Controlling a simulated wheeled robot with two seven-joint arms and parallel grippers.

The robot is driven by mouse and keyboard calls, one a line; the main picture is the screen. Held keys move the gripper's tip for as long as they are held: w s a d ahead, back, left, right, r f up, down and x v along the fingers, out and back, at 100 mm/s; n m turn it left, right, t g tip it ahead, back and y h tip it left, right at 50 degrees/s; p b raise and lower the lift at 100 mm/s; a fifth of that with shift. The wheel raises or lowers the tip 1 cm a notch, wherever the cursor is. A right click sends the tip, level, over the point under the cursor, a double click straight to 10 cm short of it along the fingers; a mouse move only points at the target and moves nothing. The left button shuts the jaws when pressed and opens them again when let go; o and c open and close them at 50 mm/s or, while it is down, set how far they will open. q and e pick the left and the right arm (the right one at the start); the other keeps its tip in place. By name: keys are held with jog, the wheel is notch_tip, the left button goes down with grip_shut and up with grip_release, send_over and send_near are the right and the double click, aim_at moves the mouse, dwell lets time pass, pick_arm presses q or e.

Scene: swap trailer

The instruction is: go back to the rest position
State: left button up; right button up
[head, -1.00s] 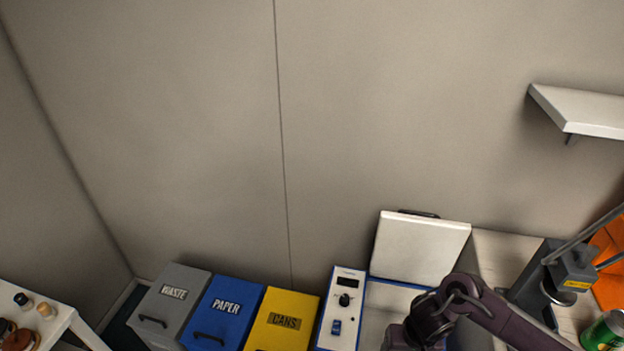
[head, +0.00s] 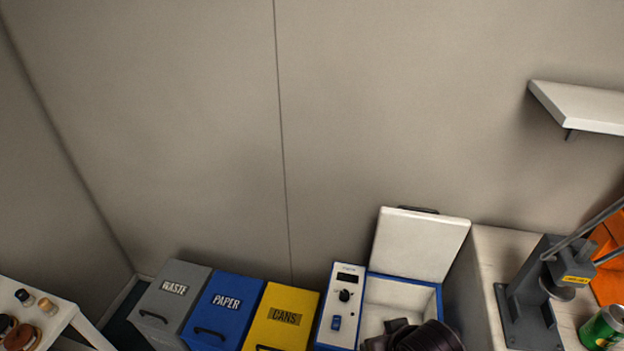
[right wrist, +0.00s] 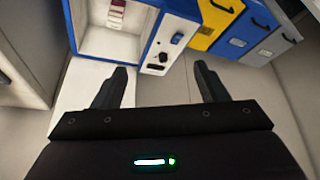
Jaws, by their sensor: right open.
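My right gripper (right wrist: 161,75) shows in the right wrist view with its two dark fingers apart and nothing between them. Beyond its fingertips are the open blue-and-white box and the bins. In the head view a dark part of my right arm (head: 428,337) covers the lower part of the box opening; the fingers cannot be made out there. My left gripper is in neither current view.
The box (head: 342,310) has its white lid (head: 420,245) up. WASTE (head: 172,300), PAPER (head: 228,305) and CANS (head: 283,318) bins stand left of it. A grey lever press (head: 535,305) and green can (head: 603,328) are at right, below a wall shelf (head: 585,108).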

jog(key=s+d+r+g, duration=0.1)
jog(key=s+d+g, duration=0.1)
jog(key=s+d, duration=0.35)
notch_tip(320, 180, down, 37)
jog(key=s+g+b, duration=0.1)
jog(key=s+b, duration=0.1)
jog(key=b, duration=0.4)
jog(key=s+d+f+g+h+b, duration=0.1)
jog(key=s+d+f+b, duration=0.2)
jog(key=s+f, duration=1.6)
notch_tip(320, 180, down, 2)
jog(key=shift+s+d+f+b, duration=0.2)
jog(key=shift+s+b, duration=0.1)
jog(key=shift+b, duration=0.2)
jog(key=shift+c, duration=0.5)
